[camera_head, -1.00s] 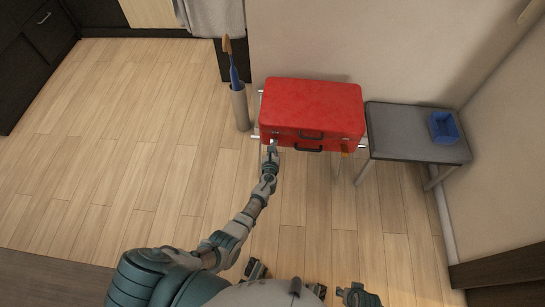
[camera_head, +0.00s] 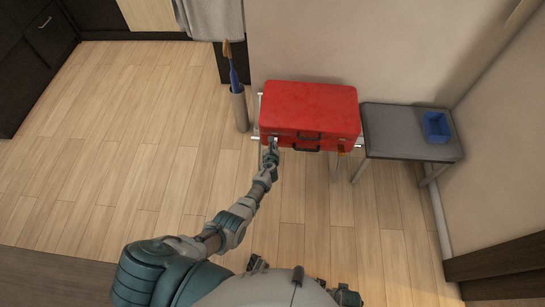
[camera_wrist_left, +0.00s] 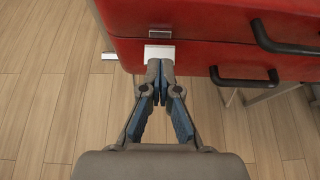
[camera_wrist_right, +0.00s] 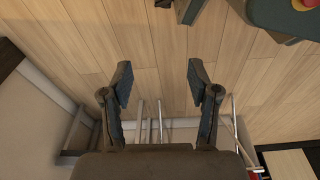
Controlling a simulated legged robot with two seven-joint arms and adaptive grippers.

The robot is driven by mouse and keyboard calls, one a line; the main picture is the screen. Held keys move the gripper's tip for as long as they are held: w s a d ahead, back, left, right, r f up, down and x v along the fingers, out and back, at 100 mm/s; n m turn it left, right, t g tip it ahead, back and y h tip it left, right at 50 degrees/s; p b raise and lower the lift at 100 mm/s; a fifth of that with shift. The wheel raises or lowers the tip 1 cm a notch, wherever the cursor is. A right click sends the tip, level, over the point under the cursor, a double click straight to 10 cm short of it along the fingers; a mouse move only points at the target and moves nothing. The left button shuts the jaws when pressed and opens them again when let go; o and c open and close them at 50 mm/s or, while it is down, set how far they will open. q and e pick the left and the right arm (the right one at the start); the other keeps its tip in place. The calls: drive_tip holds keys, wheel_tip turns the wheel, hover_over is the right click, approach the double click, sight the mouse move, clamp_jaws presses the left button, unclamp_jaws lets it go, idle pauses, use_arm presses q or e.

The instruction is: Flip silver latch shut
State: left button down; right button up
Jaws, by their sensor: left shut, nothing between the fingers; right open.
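A closed red suitcase (camera_head: 310,108) lies on a metal rack against the wall, with two dark handles on its front. In the head view, the left gripper (camera_head: 271,146) is at the suitcase's front left corner. My right gripper (camera_wrist_right: 157,85) is open and empty, away from the suitcase, over the floor in its wrist view.
A dark side table (camera_head: 405,130) with a blue tray (camera_head: 437,127) stands right of the suitcase. A grey cylinder (camera_head: 239,110) holding a blue item stands left of it. A brass-coloured piece (camera_head: 341,149) is on the suitcase's front right. Wooden floor is clear at left.

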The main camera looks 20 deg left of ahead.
use_arm(q)
drive_tip(key=shift+w+a+r+p, duration=0.15)
drive_tip(key=shift+w+r+p, duration=0.25)
drive_tip(key=shift+w+p, duration=0.1)
use_arm(e)
drive_tip(key=s+f, duration=0.1)
drive_tip(key=f, duration=0.1)
drive_tip(key=shift+s+d+f, duration=0.1)
drive_tip(key=shift+s+f, duration=0.2)
drive_tip(key=shift+s, duration=0.1)
use_arm(q)
drive_tip(key=shift+r, duration=0.1)
use_arm(e)
drive_tip(key=shift+r, duration=0.1)
use_arm(q)
drive_tip(key=shift+r+p, duration=0.7)
use_arm(e)
drive_tip(key=shift+w+r, duration=0.2)
drive_tip(key=shift+r, duration=0.55)
drive_tip(key=shift+f, duration=0.15)
